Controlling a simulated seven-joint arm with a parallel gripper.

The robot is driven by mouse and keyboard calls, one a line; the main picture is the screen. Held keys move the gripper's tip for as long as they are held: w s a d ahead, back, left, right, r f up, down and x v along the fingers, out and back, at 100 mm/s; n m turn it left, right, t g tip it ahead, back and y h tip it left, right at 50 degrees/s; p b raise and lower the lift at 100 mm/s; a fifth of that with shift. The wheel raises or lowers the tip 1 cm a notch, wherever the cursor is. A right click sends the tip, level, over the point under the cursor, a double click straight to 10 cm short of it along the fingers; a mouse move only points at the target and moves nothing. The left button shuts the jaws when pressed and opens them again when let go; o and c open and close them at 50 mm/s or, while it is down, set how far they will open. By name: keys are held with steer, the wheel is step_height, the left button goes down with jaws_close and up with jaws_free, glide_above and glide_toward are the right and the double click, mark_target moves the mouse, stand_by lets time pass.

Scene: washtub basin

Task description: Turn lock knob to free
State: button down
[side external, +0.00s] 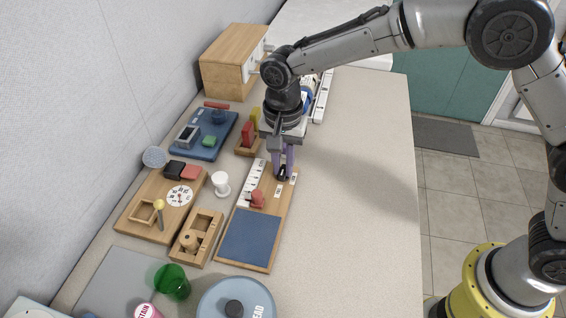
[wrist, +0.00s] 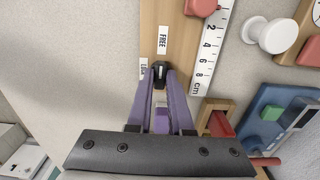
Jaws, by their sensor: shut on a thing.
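The lock knob is a small black knob on the wooden board (side external: 262,230), near its far end; it shows best in the wrist view (wrist: 160,72). A white FREE label (wrist: 162,40) lies straight above the knob in the wrist view. A second label (wrist: 143,68), partly hidden by a finger, lies to its left. My gripper (side external: 282,172) points down over the board's far end. Its purple fingers are shut on the knob, as the wrist view also shows (wrist: 160,80). The exact angle of the knob's pointer is hard to tell.
The same board carries a ruler strip (wrist: 210,45), a red piece (side external: 257,198) and a blue pad (side external: 250,235). A white spool-like piece (side external: 221,184) and a wooden holder with red and yellow blocks (side external: 247,140) stand close on the left. The counter to the right is clear.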

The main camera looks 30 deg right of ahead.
mark_target(283, 169)
steer(key=c, duration=0.8)
jaws_free()
step_height(283, 169, up, 14)
steer(key=shift+f, duration=0.1)
